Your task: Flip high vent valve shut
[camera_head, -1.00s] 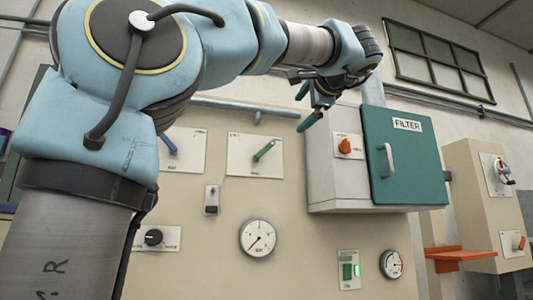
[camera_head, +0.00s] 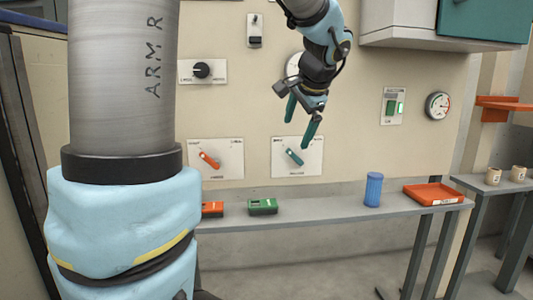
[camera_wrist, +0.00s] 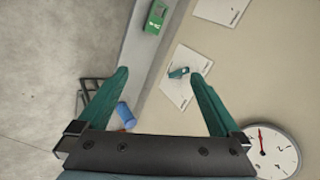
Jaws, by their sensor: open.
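A teal lever valve (camera_head: 294,156) sits on a white plate on the lower wall panel, its lever slanting down to the right. An orange lever valve (camera_head: 209,160) is on a like plate to its left. The labels are too small to read, so I cannot tell which, if either, is the high vent valve. My gripper (camera_head: 301,120) is open and empty, its green fingers pointing down in front of the wall just above the teal lever's plate. In the wrist view the teal lever (camera_wrist: 179,72) shows beyond and between the spread fingers, apart from them.
A grey shelf (camera_head: 330,209) runs below the valves, bearing a green box (camera_head: 262,206), an orange box (camera_head: 212,209), a blue cylinder (camera_head: 373,189) and an orange tray (camera_head: 432,195). A black knob (camera_head: 202,70) and a gauge (camera_head: 438,105) are on the wall.

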